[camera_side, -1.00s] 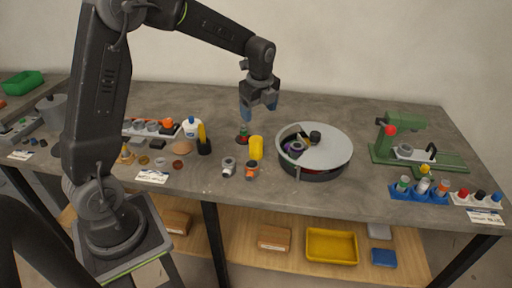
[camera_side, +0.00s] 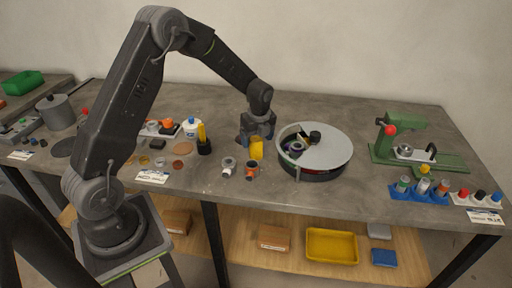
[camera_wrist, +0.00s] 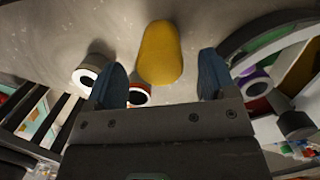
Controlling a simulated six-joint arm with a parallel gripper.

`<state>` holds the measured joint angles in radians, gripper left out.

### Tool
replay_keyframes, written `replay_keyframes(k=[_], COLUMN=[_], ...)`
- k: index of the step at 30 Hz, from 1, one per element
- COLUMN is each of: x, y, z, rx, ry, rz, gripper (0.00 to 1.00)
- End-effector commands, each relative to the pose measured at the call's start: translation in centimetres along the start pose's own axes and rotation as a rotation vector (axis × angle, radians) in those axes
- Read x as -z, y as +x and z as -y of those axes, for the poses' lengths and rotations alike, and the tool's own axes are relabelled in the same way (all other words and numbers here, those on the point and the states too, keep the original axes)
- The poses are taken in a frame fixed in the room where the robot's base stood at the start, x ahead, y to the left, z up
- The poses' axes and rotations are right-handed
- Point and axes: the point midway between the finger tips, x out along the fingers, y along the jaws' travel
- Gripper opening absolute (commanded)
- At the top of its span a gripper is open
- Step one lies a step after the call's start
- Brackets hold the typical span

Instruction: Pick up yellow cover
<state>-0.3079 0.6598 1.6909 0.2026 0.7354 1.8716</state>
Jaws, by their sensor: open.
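The yellow cover (camera_side: 257,149) is a small upright yellow piece on the grey bench, left of the round grey bowl. It also shows in the wrist view (camera_wrist: 160,54), just ahead of and between my fingertips. My gripper (camera_side: 250,141) is low over the bench beside the cover, partly overlapping it in the side view. In the wrist view my gripper (camera_wrist: 166,78) has its two blue fingers spread apart with the cover's near end between their tips. Whether the fingers touch the cover cannot be told.
The round grey bowl (camera_side: 335,148) holding parts stands close on the right. Two small cylindrical parts, one grey (camera_side: 228,165) and one orange and grey (camera_side: 251,170), stand in front. A black holder (camera_side: 204,147) with a yellow piece is on the left. A green press (camera_side: 388,148) stands far right.

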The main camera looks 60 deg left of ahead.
Motion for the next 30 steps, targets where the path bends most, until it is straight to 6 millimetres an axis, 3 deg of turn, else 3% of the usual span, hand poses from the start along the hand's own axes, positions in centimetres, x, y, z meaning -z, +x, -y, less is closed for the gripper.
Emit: replay_keyframes(k=[6,16,30], x=[-0.2,-0.2,-0.1], y=[3.1,3.7,3.7], z=[0.0,0.0,0.0], rx=[-0.002,0.001,0.001], ry=[-0.001,0.000,0.000], rz=[-0.003,-0.002,-0.002], gripper=[0.78,0.77,0.32])
